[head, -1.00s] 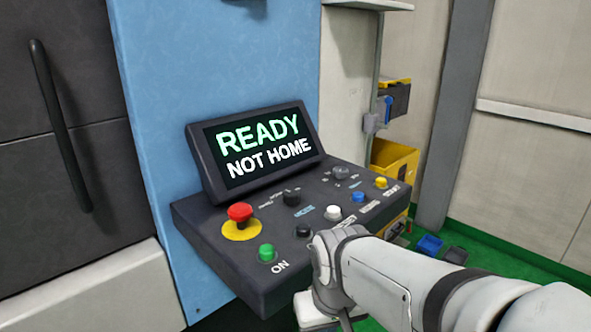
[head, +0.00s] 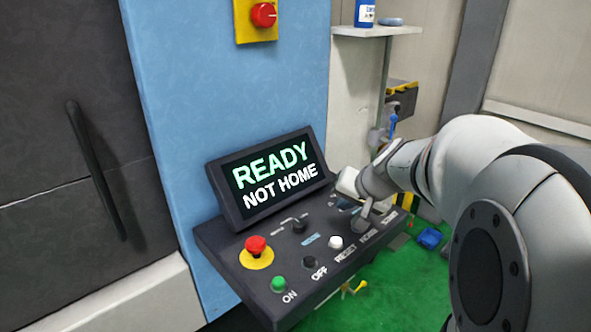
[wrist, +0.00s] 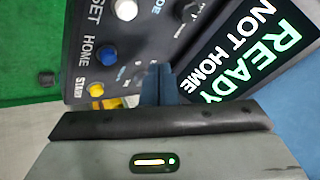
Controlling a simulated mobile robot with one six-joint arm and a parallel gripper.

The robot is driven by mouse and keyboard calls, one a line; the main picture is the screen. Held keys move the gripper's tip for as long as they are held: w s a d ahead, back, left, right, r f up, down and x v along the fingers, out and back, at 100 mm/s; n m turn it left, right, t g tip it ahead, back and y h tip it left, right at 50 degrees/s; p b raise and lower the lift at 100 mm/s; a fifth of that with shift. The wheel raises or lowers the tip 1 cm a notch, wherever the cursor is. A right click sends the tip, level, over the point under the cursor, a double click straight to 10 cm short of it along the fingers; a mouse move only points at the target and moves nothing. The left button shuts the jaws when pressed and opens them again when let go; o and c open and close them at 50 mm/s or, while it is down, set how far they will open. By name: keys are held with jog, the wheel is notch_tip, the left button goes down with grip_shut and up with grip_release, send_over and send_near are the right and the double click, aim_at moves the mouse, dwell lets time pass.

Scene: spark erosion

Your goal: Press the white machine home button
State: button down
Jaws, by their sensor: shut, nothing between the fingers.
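The control panel (head: 250,265) juts from a blue machine front. Its screen (head: 272,178) reads READY, NOT HOME. A white button (head: 336,242) stands in its front row; in the wrist view the white button (wrist: 126,9) is beside a label ending in SET. A blue button (wrist: 109,58) is beside the HOME label, and a yellow one (wrist: 96,89) beside START. In the head view my gripper and wrist hide the blue and yellow buttons. My gripper (wrist: 160,72) is shut and empty, over the panel's right part, to the side of the blue button and apart from it.
A red emergency button (head: 256,246), a green ON button (head: 279,284) and a black OFF button (head: 309,262) are on the panel's left. A dark knob (head: 299,226) is behind the white button. A shelf (head: 375,30) and yellow bin are beyond. Green floor lies in front.

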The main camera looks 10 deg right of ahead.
jog(key=w+d+r+m+t+h, duration=0.1)
jog(key=w+d+m, duration=0.1)
jog(key=w+d, duration=0.2)
jog(key=d, duration=0.2)
jog(key=shift+d+r+t, duration=0.25)
jog(key=shift+d+t, duration=0.15)
notch_tip(320, 180, down, 8)
jog(key=b, duration=0.6)
jog(key=shift+f, duration=0.2)
jog(key=shift+f+b, duration=0.25)
jog(key=shift+b, duration=0.3)
jog(key=shift+f, duration=0.1)
dwell(0.9)
jog(key=shift+f+b, duration=0.3)
jog(key=shift+b, duration=0.35)
